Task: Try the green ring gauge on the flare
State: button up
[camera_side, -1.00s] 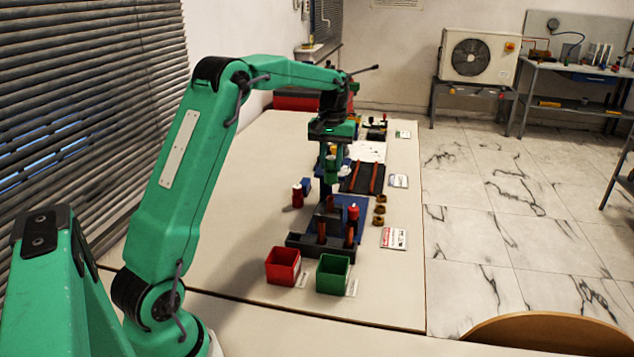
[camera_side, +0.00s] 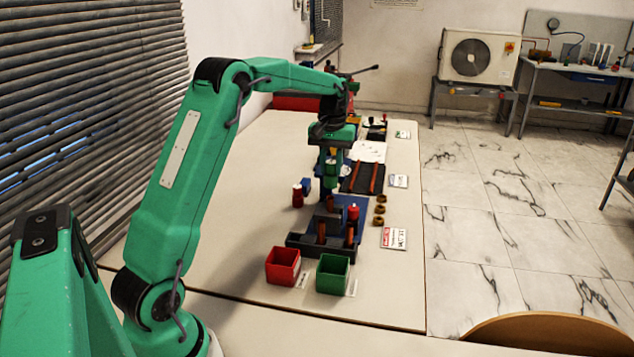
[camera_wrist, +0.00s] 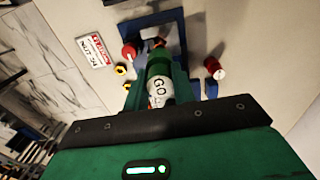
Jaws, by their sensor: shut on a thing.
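My gripper (camera_side: 331,180) is shut on the green ring gauge (camera_side: 330,172), above the dark fixture on the table. In the wrist view, the gauge (camera_wrist: 158,65) sits between the fingers with a white "GO" label facing the camera. A copper tube (camera_side: 321,230) stands in the fixture (camera_side: 300,241), below the gauge and slightly nearer the side camera. Copper (camera_wrist: 158,42) also shows just past the gauge in the wrist view. The flare itself is too small or hidden to make out, and I cannot tell whether the gauge touches it.
A red-topped piece (camera_side: 353,212) stands at the fixture's right. A red-and-white piece (camera_side: 297,196) and a blue block (camera_side: 306,184) stand left. Red (camera_side: 283,266) and green (camera_side: 333,273) bins are in front. Brass nuts (camera_side: 380,209) lie right. The table's left side is clear.

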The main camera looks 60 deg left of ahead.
aim_at(331, 174)
jog(key=shift+f, duration=0.6)
jog(key=shift+f, duration=0.35)
jog(key=shift+f, duration=0.35)
jog(key=shift+f, duration=0.3)
jog(key=shift+f, duration=1.15)
dwell(1.2)
jog(key=shift+r, duration=0.2)
dwell(1.5)
jog(key=shift+r, duration=2.8)
jog(key=shift+d, duration=0.15)
